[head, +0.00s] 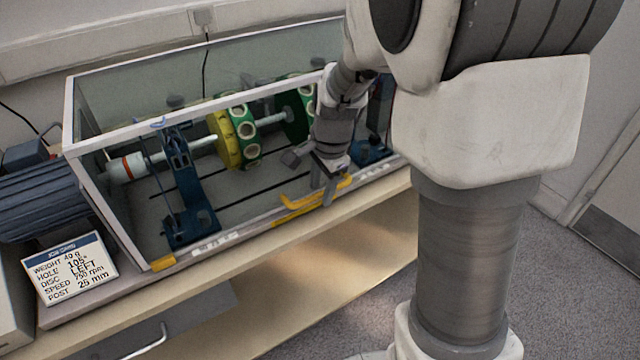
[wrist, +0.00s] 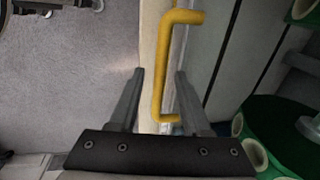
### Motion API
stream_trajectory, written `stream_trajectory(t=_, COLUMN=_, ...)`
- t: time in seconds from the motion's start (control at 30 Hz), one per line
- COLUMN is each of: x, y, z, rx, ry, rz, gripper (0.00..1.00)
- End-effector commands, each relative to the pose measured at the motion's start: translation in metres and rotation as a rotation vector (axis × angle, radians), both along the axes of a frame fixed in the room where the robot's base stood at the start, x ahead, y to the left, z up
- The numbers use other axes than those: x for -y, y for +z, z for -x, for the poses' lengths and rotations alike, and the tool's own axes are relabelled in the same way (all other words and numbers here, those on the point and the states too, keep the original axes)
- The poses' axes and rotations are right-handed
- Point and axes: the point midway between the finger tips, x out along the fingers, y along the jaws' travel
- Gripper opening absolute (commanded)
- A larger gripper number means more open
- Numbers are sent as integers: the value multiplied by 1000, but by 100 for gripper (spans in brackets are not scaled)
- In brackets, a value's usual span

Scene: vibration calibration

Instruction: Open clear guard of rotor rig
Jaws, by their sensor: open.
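The rotor rig's clear guard (head: 90,110) is a box with pale frame edges, and it stands over the shaft and discs. A yellow handle (head: 310,199) is on its lower front edge. In the wrist view the yellow handle (wrist: 161,70) runs lengthwise, with its near end between the fingers. My gripper (head: 326,190) is at the handle in the head view. The wrist view shows my gripper (wrist: 160,85) open, one finger on each side of the handle, with gaps to both. Part of the guard's right side is hidden behind my arm.
A yellow disc (head: 227,140) and green discs sit on the shaft inside. A grey motor (head: 45,197) is at the left. A label card (head: 70,268) stands at the front left. The wooden bench (head: 230,275) has a narrow clear strip in front of the rig.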

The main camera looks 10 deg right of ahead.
Motion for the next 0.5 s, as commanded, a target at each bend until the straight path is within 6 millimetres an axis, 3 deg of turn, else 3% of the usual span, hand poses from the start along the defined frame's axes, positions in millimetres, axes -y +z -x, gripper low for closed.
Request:
stream_trajectory(t=0.13, x=0, y=0, z=0, rx=0, ry=0, rz=0, gripper=44)
stream_trajectory(t=0.37, x=0, y=0, z=0, rx=0, ry=0, rz=0, gripper=3)
stream_trajectory(t=0.5, x=0, y=1, z=0, rx=0, ry=0, rz=0, gripper=0)
